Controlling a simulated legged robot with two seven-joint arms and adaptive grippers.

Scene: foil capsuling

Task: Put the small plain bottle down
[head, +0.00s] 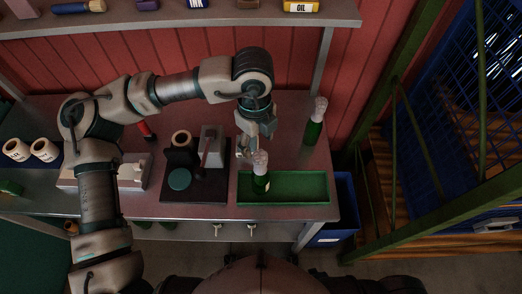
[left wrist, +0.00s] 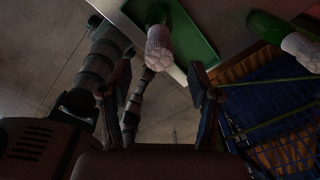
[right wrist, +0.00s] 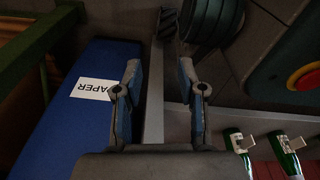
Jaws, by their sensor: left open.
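A small green bottle with a pale top (head: 261,180) stands upright in the green tray (head: 310,202). My left gripper (head: 247,148) is just behind and left of its top, with open fingers. In the left wrist view the pale top (left wrist: 158,48) lies between and just beyond the spread fingertips (left wrist: 163,75), with a gap on both sides. I cannot tell which bottle is the plain one, since a second green bottle with a pale top (head: 313,127) stands on the bench behind the tray. My right gripper (right wrist: 163,88) is apart and empty in the right wrist view; the head view hides it.
A dark stand with a lever (head: 208,150) is left of the tray. Paper rolls (head: 44,150) and a pale box (head: 130,172) lie further left. A blue bin (head: 343,205) is right of the bench; a blue PAPER box (right wrist: 93,90) shows in the right wrist view.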

